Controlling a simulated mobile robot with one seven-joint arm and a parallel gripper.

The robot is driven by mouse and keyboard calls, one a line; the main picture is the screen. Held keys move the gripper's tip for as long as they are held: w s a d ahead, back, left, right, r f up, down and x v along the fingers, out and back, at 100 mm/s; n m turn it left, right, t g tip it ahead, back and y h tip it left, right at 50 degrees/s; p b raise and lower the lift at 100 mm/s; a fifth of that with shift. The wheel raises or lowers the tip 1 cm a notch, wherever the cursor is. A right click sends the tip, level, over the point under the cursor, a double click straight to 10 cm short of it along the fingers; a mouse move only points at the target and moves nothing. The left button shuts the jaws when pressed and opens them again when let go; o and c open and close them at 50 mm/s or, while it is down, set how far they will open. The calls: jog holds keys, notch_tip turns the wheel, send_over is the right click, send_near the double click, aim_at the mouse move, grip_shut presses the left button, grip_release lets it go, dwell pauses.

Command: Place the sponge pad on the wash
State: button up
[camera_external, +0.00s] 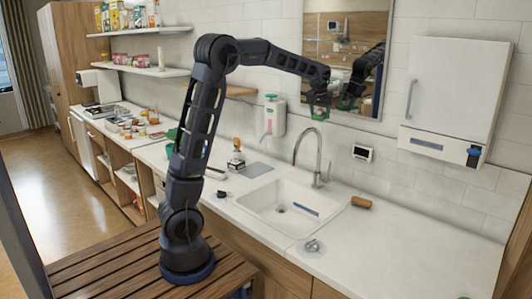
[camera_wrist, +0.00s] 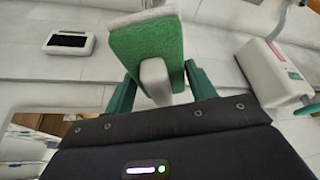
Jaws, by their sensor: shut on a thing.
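My gripper (camera_wrist: 160,88) is shut on the sponge pad (camera_wrist: 148,42), a green slab with a whitish edge, in the wrist view. A pale block shows in front of the pad between the green fingers. In the external view my gripper (camera_external: 320,106) is high in the air before the mirror, above and behind the sink area. The pad is too small there to tell from the green fingers. The white wash basin (camera_external: 262,222) is sunk in the counter, below and to the left of my gripper, with a blue strip (camera_external: 306,209) inside it.
A curved tap (camera_external: 318,160) rises behind the basin. A soap dispenser (camera_external: 273,117) hangs on the wall near my gripper, left of the mirror (camera_external: 350,35). A brown roll (camera_external: 361,202) lies right of the basin. The counter (camera_external: 415,240) farther right is mostly clear.

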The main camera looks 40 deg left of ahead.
jog(key=s+d+f+m, duration=0.2)
jog(key=d, duration=1.4)
jog(key=m+g+h, duration=0.1)
jog(key=m+h, duration=0.4)
jog(key=m, duration=0.7)
send_over(432, 282)
jog(key=a, duration=0.1)
jog(key=f, duration=1.8)
jog(key=s+f, duration=0.1)
jog(key=f, duration=0.8)
jog(key=shift+f, duration=2.65)
jog(key=shift+f, duration=0.1)
